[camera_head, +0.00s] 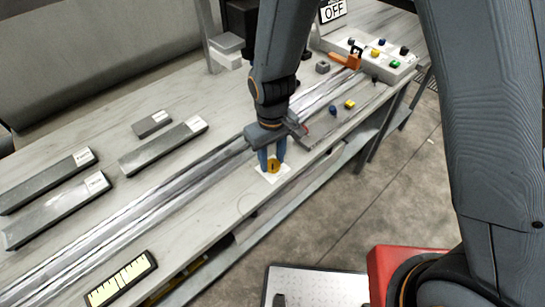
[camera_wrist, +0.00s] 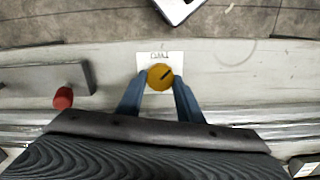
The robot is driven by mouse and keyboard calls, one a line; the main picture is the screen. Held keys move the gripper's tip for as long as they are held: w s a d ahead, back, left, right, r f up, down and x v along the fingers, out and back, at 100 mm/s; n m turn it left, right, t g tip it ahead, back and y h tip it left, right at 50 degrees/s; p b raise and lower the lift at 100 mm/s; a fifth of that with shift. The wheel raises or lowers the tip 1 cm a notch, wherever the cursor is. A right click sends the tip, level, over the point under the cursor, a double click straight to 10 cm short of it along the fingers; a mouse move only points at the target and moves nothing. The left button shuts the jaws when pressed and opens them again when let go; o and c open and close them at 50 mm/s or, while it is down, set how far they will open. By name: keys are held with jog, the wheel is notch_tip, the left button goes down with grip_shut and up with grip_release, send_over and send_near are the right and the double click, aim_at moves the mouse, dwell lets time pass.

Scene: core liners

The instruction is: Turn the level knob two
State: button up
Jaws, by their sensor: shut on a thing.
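A round yellow knob (camera_head: 273,167) with a dark pointer line sits on a small white plate (camera_head: 262,174) near the bench's front edge. In the wrist view the knob (camera_wrist: 160,76) is between the blue fingertips of my gripper (camera_wrist: 159,84), and its pointer line slants up to the right. The white plate (camera_wrist: 147,58) has a small printed label that is too blurred to read. In the head view my gripper (camera_head: 272,162) reaches down onto the knob from above. It is shut on the knob, and the knob still rests at its plate.
A grey block with a red knob (camera_wrist: 63,97) lies left of my fingers in the wrist view. A rail (camera_head: 150,205) runs along the bench. Grey bars (camera_head: 160,146) lie at the left. A button panel (camera_head: 390,58) and an OFF sign (camera_head: 333,11) are at the back.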

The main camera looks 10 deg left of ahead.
aim_at(272, 163)
jog(key=o, duration=1.1)
jog(key=shift+c, duration=0.2)
jog(key=shift+r+b, duration=0.75)
jog(key=shift+r, duration=3.2)
jog(key=d+r+m, duration=0.3)
jog(key=d+r, duration=0.1)
jog(key=d, duration=0.9)
jog(key=shift+w+m+t, duration=0.3)
jog(key=shift+w+m, duration=0.1)
jog(key=s+d+m, duration=0.1)
jog(key=d, duration=0.3)
jog(key=s+d+r+m, duration=0.1)
jog(key=d, duration=0.3)
jog(key=s+d+r+m, duration=0.1)
jog(key=s+d+m, duration=0.1)
jog(key=d, duration=0.2)
jog(key=shift+s+d+r+t, duration=0.15)
jog(key=shift+r+t, duration=0.1)
jog(key=shift+t, duration=0.15)
jog(key=shift+c, duration=0.3)
